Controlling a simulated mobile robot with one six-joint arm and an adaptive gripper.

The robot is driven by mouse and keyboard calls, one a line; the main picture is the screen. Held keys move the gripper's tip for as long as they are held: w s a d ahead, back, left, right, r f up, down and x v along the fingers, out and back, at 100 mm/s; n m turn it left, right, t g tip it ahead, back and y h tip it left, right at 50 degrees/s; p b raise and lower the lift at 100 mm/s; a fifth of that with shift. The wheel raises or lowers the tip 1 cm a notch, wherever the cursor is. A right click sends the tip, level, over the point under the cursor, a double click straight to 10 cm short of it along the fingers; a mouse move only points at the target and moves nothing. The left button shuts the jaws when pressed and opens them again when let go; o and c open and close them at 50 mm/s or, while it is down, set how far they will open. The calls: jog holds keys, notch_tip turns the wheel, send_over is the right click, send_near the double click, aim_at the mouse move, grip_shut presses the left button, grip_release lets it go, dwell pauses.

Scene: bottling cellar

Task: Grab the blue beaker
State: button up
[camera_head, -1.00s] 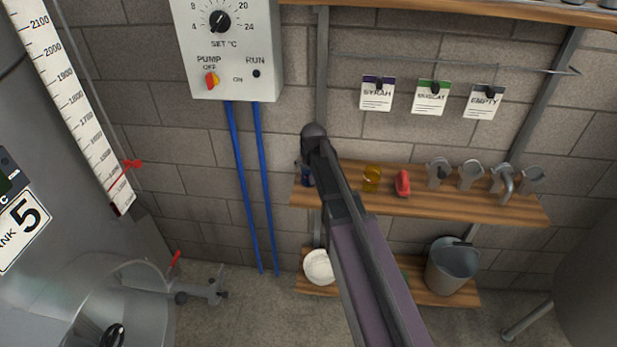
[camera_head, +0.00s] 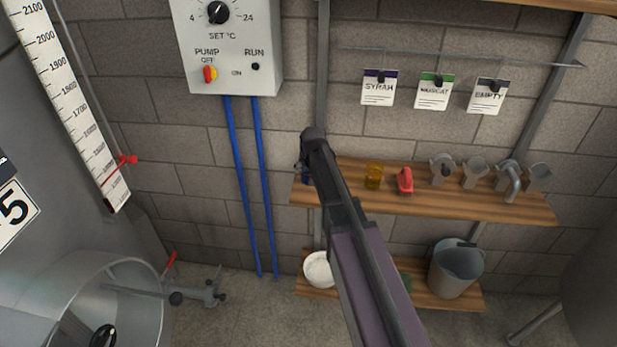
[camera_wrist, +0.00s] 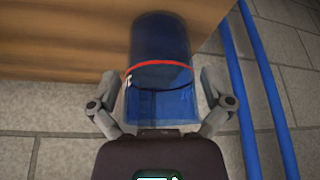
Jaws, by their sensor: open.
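The blue beaker (camera_wrist: 160,52) is a see-through blue cylinder with a red line around it. In the wrist view it lies between the two spread fingers of my gripper (camera_wrist: 161,82), with a gap beside each finger. In the head view only a sliver of the beaker (camera_head: 307,177) shows at the left end of the upper wooden shelf (camera_head: 450,204). My arm and gripper hide most of it there. My gripper is open and holds nothing.
An amber beaker (camera_head: 374,176), a red item (camera_head: 405,181) and several grey metal fittings (camera_head: 474,173) stand farther right on the shelf. Blue pipes (camera_head: 245,190) run down the wall to the left. A white bowl (camera_head: 318,270) and grey bucket (camera_head: 455,268) are below.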

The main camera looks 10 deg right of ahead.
dwell(0.6)
jog(key=c, duration=1)
